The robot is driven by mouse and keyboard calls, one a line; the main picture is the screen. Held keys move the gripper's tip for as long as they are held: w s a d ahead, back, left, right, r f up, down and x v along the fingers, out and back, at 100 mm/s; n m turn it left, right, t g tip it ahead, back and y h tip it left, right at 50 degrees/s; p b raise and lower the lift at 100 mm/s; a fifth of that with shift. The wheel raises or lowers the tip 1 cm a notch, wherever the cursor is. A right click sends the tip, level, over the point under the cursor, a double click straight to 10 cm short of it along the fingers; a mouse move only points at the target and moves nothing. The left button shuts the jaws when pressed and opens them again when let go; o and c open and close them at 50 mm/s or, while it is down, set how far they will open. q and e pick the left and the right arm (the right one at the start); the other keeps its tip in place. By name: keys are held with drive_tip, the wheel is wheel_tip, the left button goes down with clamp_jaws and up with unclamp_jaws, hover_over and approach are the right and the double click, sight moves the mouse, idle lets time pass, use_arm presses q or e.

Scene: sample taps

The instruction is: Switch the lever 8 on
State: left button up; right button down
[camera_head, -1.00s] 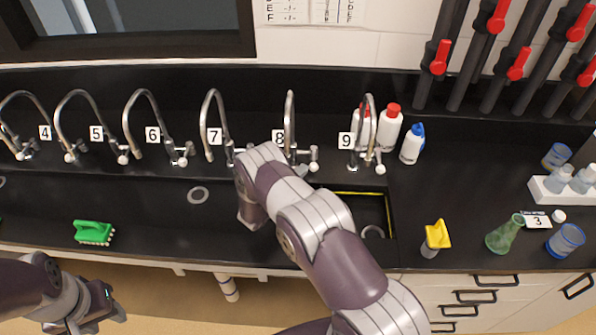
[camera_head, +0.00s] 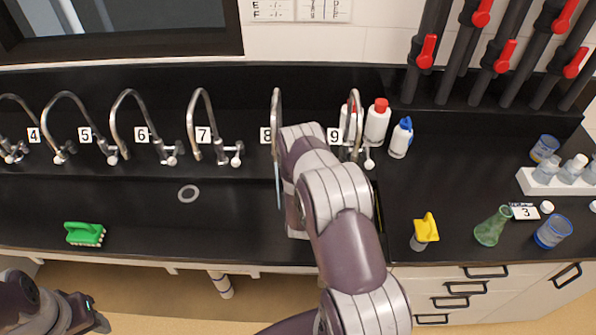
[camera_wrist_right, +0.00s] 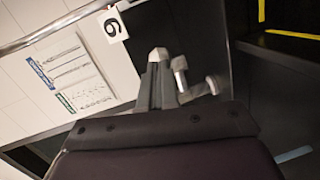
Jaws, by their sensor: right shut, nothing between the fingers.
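Tap 8 (camera_head: 276,98) is a curved chrome tap beside the label 8 (camera_head: 265,135). A thin pale blue stream (camera_head: 278,186) shows below its spout. My right arm covers its base and lever in the head view. My right gripper is hidden behind its own arm there; in the right wrist view its grey fingers (camera_wrist_right: 168,66) are shut and empty. A round metallic knob (camera_wrist_right: 214,83) shows just beside them; I cannot tell which tap it belongs to. My left gripper (camera_head: 97,318) is low at the left, far from the taps, its jaws unclear.
Tap 9 (camera_head: 356,105) stands close to the right of my right arm, with white bottles (camera_head: 377,123) behind it. Tap 7 (camera_head: 193,108) stands to the left. A green brush (camera_head: 85,234) and a yellow-topped item (camera_head: 425,230) lie near the front edge.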

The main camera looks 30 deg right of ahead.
drive_tip(key=shift+s+d+b, duration=0.15)
drive_tip(key=shift+d+b, duration=0.15)
drive_tip(key=shift+d, duration=0.35)
drive_tip(key=shift+s+d+b, duration=0.15)
drive_tip(key=shift+d+b, duration=0.15)
drive_tip(key=shift+d, duration=0.3)
